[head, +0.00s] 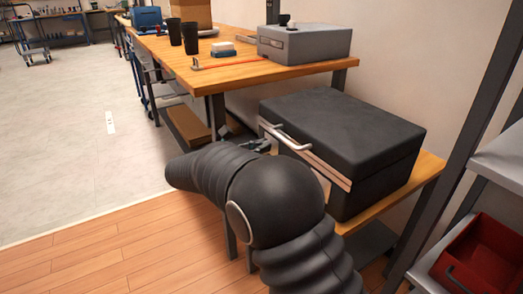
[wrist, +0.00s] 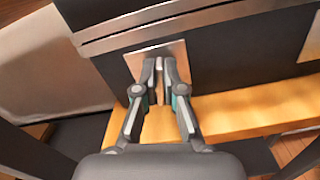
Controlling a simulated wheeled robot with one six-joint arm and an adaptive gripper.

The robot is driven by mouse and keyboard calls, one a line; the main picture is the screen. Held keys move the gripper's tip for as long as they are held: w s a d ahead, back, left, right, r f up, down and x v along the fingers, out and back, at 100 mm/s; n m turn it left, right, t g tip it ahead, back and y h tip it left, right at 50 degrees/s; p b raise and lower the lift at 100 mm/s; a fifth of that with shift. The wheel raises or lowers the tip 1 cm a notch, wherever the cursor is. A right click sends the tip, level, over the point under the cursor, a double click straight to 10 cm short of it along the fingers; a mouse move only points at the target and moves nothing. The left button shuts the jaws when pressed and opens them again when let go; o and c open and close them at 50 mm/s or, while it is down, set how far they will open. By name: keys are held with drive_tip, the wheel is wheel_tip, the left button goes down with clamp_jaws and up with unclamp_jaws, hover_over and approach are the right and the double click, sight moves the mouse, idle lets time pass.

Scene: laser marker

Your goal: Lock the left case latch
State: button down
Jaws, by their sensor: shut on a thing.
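The black case (head: 345,130) lies closed on a low wooden bench, with a light metal strip and a bar handle (head: 293,137) along its front. My gripper (head: 262,144) reaches the left end of the case's front; my arm hides part of that area. In the wrist view, the dark case front (wrist: 225,55) carries a metal latch plate (wrist: 180,57) below the metal strip (wrist: 180,20). My gripper (wrist: 160,66) is there with its fingertips close together, shut on the narrow left case latch in front of the plate. The fingers mostly hide the latch, so its exact position is unclear.
The bench top (wrist: 250,108) runs beneath the case front. A higher workbench (head: 180,65) behind holds a grey box (head: 305,45) and dark cups. At right, a metal shelf frame and a red bin (head: 485,260) stand close. Open floor lies to the left.

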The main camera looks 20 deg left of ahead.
drive_tip(key=m+b, duration=0.2)
drive_tip(key=m, duration=0.1)
drive_tip(key=m+b, duration=0.1)
drive_tip(key=shift+s+d+f+m, duration=0.15)
drive_tip(key=shift+d+f+m, duration=0.1)
drive_tip(key=shift+f+m, duration=0.1)
drive_tip(key=m+b, duration=0.4)
drive_tip(key=shift+s+d+f+m+b, duration=0.15)
drive_tip(key=shift+f+m+b, duration=0.1)
drive_tip(key=shift+b, duration=0.15)
drive_tip(key=m+b, duration=0.2)
drive_tip(key=m, duration=0.1)
drive_tip(key=shift+b, duration=0.3)
drive_tip(key=shift+f+m+b, duration=0.1)
drive_tip(key=shift+m+b, duration=0.3)
drive_tip(key=shift+m, duration=1.1)
drive_tip(key=c, duration=1.3)
unclamp_jaws()
drive_tip(key=shift+s, duration=0.1)
